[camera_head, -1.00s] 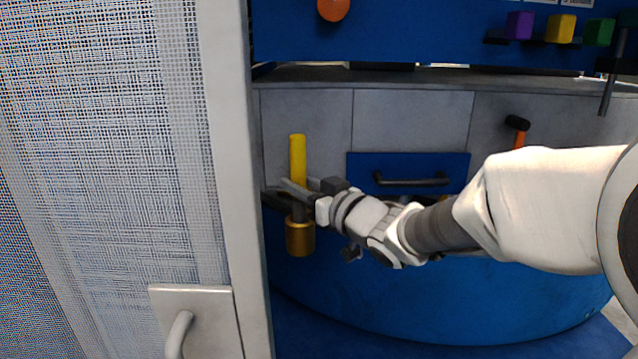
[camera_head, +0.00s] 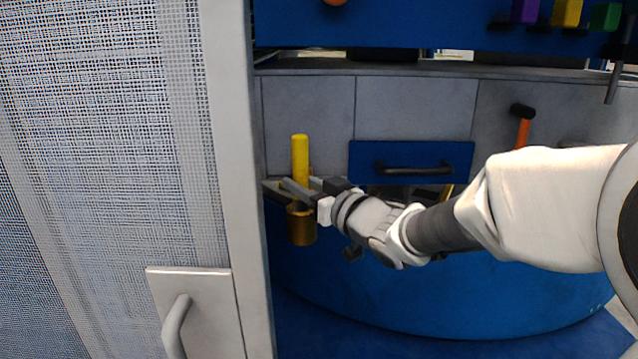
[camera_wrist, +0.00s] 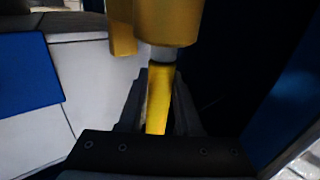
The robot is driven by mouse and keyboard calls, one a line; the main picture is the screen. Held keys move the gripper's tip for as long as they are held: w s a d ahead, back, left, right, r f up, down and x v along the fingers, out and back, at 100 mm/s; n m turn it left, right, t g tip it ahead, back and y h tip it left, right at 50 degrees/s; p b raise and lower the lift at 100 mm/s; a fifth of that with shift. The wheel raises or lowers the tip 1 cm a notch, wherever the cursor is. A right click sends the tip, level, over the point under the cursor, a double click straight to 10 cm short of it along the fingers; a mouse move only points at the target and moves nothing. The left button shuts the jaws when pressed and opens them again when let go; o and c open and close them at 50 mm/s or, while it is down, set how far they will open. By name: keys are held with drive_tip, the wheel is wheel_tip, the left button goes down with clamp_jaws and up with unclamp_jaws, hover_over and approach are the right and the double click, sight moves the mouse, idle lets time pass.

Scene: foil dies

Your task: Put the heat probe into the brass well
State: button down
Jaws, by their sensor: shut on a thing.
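The heat probe (camera_head: 300,157) is an upright yellow rod. My gripper (camera_head: 287,194) is shut around it, with the yellow part standing up above the fingers. In the wrist view the yellow rod (camera_wrist: 158,95) runs between my fingers to a short grey section at the brass cylinder's edge. The brass well (camera_head: 301,228) is a cylinder directly below the fingers. It also shows large at the top of the wrist view (camera_wrist: 172,22). The probe is in line with the well and its lower end appears to be at or inside the mouth. The well's inside is hidden.
A pale mesh door (camera_head: 120,130) with a grey handle (camera_head: 178,325) stands close on the left. A blue drawer front (camera_head: 411,155) with a dark handle is right of the probe. An orange-handled hammer (camera_head: 522,125) is farther right. Coloured blocks (camera_head: 566,12) sit above.

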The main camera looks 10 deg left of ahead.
drive_tip(key=shift+f+b, duration=0.6)
drive_tip(key=shift+f, duration=0.2)
drive_tip(key=c, duration=0.5)
unclamp_jaws()
drive_tip(key=p+v, duration=0.1)
drive_tip(key=v, duration=1.6)
drive_tip(key=shift+s+d, duration=0.15)
drive_tip(key=shift+d, duration=0.05)
